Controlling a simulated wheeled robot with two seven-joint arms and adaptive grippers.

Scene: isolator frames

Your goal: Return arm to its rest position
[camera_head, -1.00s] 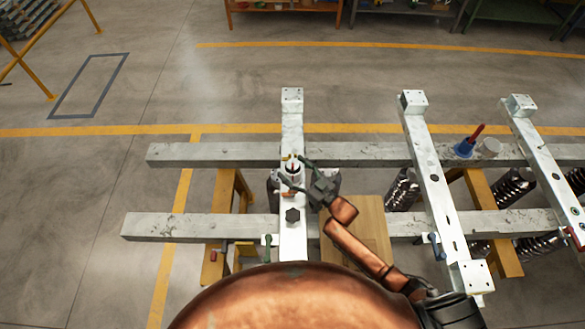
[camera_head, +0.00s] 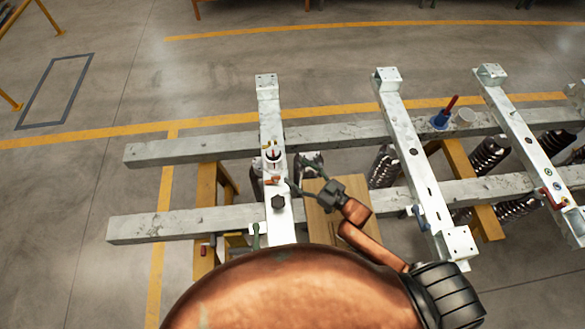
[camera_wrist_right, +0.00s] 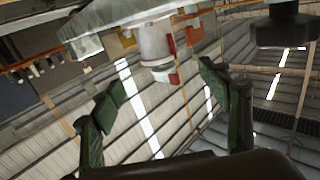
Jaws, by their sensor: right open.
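My right gripper (camera_head: 298,173) is open and empty, just right of the first white crossbeam (camera_head: 269,110). A small white cylinder with red and yellow parts (camera_head: 272,157) stands on that beam, left of the fingertips. In the right wrist view, the open green fingers (camera_wrist_right: 160,92) have a gap between them. The white cylinder with red parts (camera_wrist_right: 155,45) shows beyond that gap, apart from the fingers. My copper-coloured right arm runs from the lower right to the gripper. My left gripper does not show.
Two long grey beams (camera_head: 160,228) carry several white crossbeams. A dark hex-headed bolt (camera_head: 278,202) sits on the first one, below the cylinder. Ribbed insulators (camera_head: 383,168) hang below.

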